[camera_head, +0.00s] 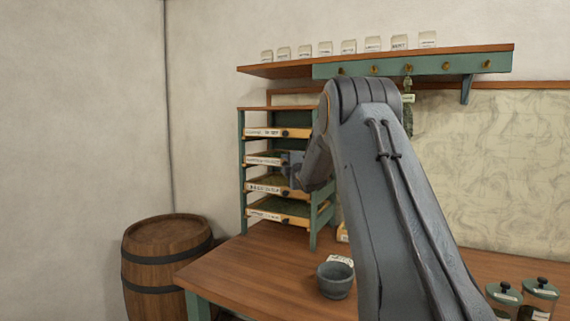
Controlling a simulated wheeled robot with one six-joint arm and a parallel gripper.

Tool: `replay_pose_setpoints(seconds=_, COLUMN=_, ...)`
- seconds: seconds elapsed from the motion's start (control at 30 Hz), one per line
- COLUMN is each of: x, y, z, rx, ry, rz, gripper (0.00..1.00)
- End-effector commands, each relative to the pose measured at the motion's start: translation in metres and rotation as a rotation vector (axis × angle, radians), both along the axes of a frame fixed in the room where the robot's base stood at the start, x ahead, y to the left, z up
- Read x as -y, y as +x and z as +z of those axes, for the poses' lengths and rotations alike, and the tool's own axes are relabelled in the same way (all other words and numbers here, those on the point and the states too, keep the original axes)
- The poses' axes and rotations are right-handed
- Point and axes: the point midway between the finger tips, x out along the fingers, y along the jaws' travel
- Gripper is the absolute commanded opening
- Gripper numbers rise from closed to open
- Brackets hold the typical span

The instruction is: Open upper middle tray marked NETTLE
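A green-framed wooden rack (241,190) stands on the workbench and holds several trays stacked one above another. The upper middle tray (262,159) is second from the top. It has a pale label strip whose lettering is too small to read surely. My gripper (287,161) is at the right part of this tray's front, close to where the knob would be. The gripper and wrist hide that end of the tray. I cannot tell whether the fingers touch the knob or whether they are open or shut.
Other trays (265,133) sit above and below. A shelf (290,68) with several small labelled packets hangs over the rack. A mortar (335,280) and lidded jars (541,290) stand on the workbench (255,270). A barrel (165,265) stands left of it.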

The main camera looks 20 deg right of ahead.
Motion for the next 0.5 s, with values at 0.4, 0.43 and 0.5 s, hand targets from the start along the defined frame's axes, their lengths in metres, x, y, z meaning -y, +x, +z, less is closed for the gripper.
replay_pose_setpoints(seconds=0.4, x=0.0013, y=0.0088, z=-0.0005, rx=-0.001, ry=0.001, rz=-0.001, gripper=0.38)
replay_pose_setpoints(seconds=0.43, x=0.0014, y=0.0088, z=-0.0005, rx=-0.001, ry=0.001, rz=-0.001, gripper=0.36)
replay_pose_setpoints(seconds=0.5, x=0.0015, y=0.0087, z=-0.0005, rx=-0.001, ry=0.001, rz=-0.001, gripper=0.24)
